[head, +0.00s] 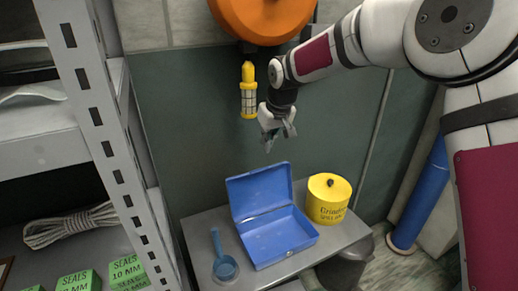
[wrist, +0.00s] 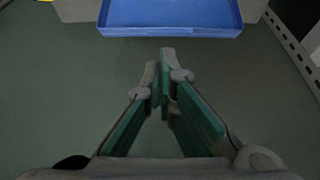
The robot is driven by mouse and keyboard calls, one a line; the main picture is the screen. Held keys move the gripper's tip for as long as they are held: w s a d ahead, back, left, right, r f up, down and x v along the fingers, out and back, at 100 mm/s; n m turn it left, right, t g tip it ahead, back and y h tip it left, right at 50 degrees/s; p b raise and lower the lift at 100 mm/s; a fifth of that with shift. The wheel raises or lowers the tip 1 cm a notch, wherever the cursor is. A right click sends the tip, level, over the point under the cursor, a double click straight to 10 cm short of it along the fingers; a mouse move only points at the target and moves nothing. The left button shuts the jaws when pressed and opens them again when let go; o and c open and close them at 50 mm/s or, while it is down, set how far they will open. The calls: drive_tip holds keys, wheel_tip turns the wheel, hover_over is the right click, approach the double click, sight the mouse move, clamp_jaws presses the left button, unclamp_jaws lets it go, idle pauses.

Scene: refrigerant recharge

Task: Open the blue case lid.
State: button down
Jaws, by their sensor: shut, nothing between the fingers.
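The blue case (head: 280,237) stands on a small grey table in the head view. Its lid (head: 259,191) is raised and leans back toward the wall, so the case is open and its inside looks empty. In the wrist view a blue part of the case (wrist: 170,15) shows at the top edge; I cannot tell for sure which part. My gripper (head: 268,148) hangs above and behind the lid, apart from it. In the wrist view the fingertips of my gripper (wrist: 164,55) are close together with nothing between them.
The grey table (head: 205,225) also holds a yellow tin (head: 328,200) and a blue scoop-like tool (head: 224,266). A yellow caged lamp (head: 249,95) hangs under an orange reel (head: 262,15). A metal shelf (head: 110,150) stands left, with rope and green boxes. A blue cylinder (head: 420,195) stands right.

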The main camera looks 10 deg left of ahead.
sight(261, 170)
drive_tip(key=a+x, duration=0.1)
drive_tip(key=x, duration=1)
drive_tip(key=shift+w+a+r+p, duration=0.3)
drive_tip(key=shift+a+p, duration=0.05)
drive_tip(key=shift+p, duration=0.1)
drive_tip(key=shift+s+d+r+p, duration=0.25)
drive_tip(key=shift+s+d, duration=0.1)
drive_tip(key=shift+s, duration=0.2)
drive_tip(key=shift+s+d+r+p, duration=0.1)
drive_tip(key=shift+s+d+p, duration=0.2)
drive_tip(key=shift+s, duration=0.25)
drive_tip(key=shift+s+d+r+p, duration=0.2)
drive_tip(key=shift+s+d, duration=0.25)
drive_tip(key=shift+s, duration=0.15)
